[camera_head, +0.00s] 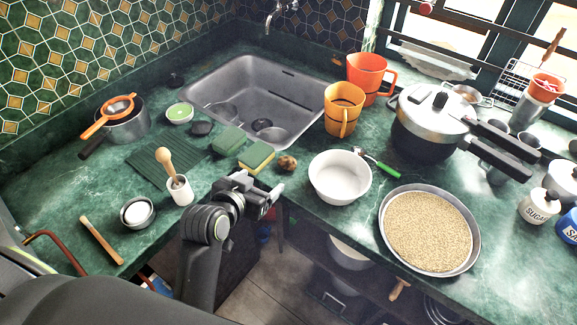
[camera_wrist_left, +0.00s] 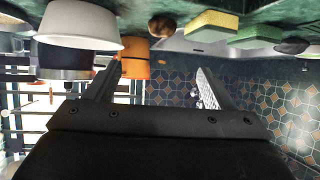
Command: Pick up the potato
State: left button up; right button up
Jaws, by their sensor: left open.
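The potato (camera_head: 287,164) is a small brown lump on the green counter, near the front edge between the sponges and the white bowl. It also shows in the left wrist view (camera_wrist_left: 161,26), at the top of the upside-down picture. My left gripper (camera_head: 266,188) is at the counter's front edge, just short of the potato and slightly left of it. Its fingers are apart with nothing between them in the wrist view (camera_wrist_left: 155,78), and the potato is apart from them. My right gripper is not in view.
A yellow-green sponge (camera_head: 256,157) lies left of the potato, with a green one (camera_head: 229,140) behind. A white bowl (camera_head: 340,177) stands to its right. The steel sink (camera_head: 255,84) and an orange mug (camera_head: 344,108) are behind. A white cup with a wooden pestle (camera_head: 180,191) stands left.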

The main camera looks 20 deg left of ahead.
pick_arm(q)
jog(key=p, duration=0.1)
send_near(284, 165)
jog(key=x, duration=0.2)
jog(key=r+x, duration=0.1)
jog(key=x, duration=0.2)
jog(key=shift+w+d, duration=0.15)
jog(key=shift+w+d+f+p, duration=0.1)
jog(key=shift+w+f+p, duration=0.25)
jog(key=shift+w+f, duration=1.1)
jog(key=shift+w+d+f, duration=0.1)
jog(key=shift+w+f, duration=0.2)
jog(key=shift+w, duration=0.3)
jog(key=c, duration=1.1)
